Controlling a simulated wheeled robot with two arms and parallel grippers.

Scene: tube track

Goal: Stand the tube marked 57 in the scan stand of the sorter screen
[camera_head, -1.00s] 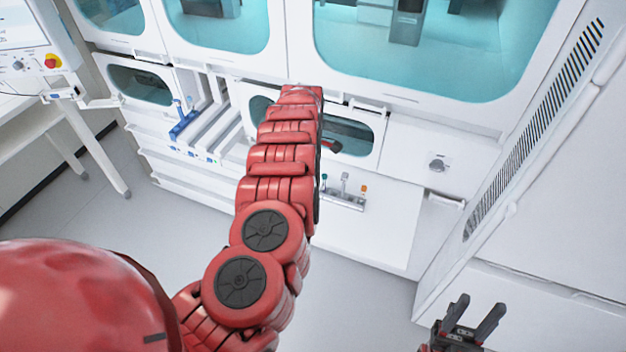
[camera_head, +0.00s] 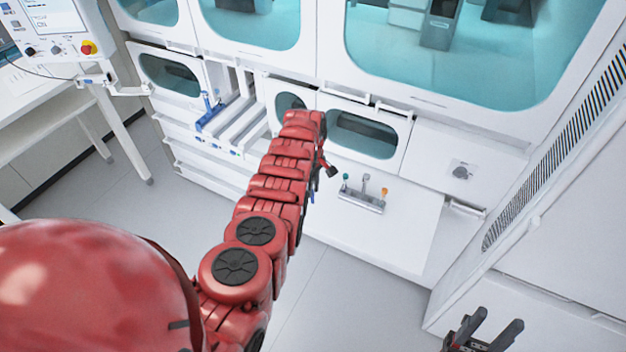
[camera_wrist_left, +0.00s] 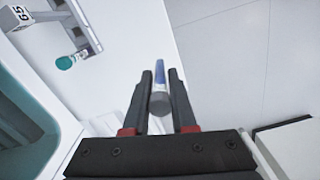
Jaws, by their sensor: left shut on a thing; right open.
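My left gripper (camera_wrist_left: 160,80) is shut on a tube (camera_wrist_left: 160,88) with a grey cap and a blue-and-white body, in the left wrist view. No number can be read on it. In the head view my own arm mostly hides this gripper; only a small dark part of it (camera_head: 331,171) shows beside the arm. A screen (camera_head: 45,22) on a white panel with a red button is at the top left of the head view. I cannot make out a scan stand there. My right gripper (camera_head: 498,320) is open and empty at the lower right.
A small grey rack (camera_head: 362,205) on the white counter holds tubes with teal and orange caps. A white side table (camera_head: 40,105) and open floor lie left.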

